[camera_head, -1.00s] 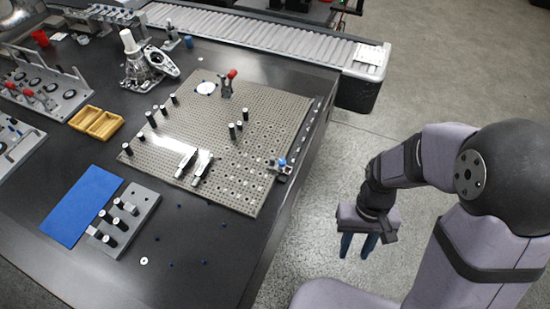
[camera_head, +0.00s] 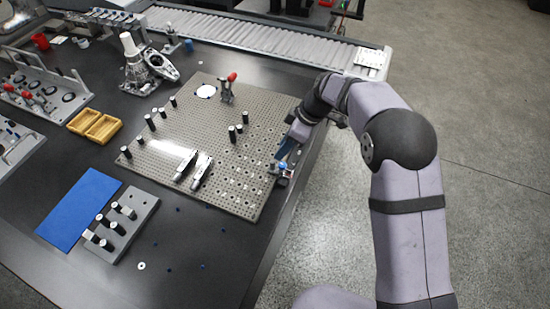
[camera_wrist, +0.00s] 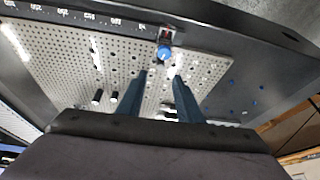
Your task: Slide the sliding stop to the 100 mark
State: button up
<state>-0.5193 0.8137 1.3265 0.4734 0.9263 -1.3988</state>
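The sliding stop (camera_head: 284,170) is a small block with a blue knob at the right edge of the perforated plate. It also shows in the wrist view (camera_wrist: 163,52), at one end of the dark scale rail (camera_wrist: 88,17). The rail's pale numbers are too small to read surely, so I cannot tell the stop's mark. My gripper (camera_head: 286,150) is over the rail beside the stop. In the wrist view my gripper (camera_wrist: 160,80) has its two blue fingers apart with nothing between them. The stop appears just beyond the fingertips; I see no contact.
The perforated plate (camera_head: 150,155) carries several black pins, a red-tipped clamp (camera_head: 228,88) and metal clamps (camera_head: 201,170). A grey block (camera_head: 140,215) and blue mat (camera_head: 80,205) lie front left. A yellow tray (camera_head: 95,124) is farther left. A conveyor (camera_head: 250,36) runs behind.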

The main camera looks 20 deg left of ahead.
aim_at(273, 161)
jog(key=shift+n, duration=0.8)
jog(key=shift+p+x, duration=0.95)
jog(key=shift+x, duration=2.65)
jog(key=shift+c, duration=0.4)
jog(key=shift+f, duration=0.1)
grip_shut()
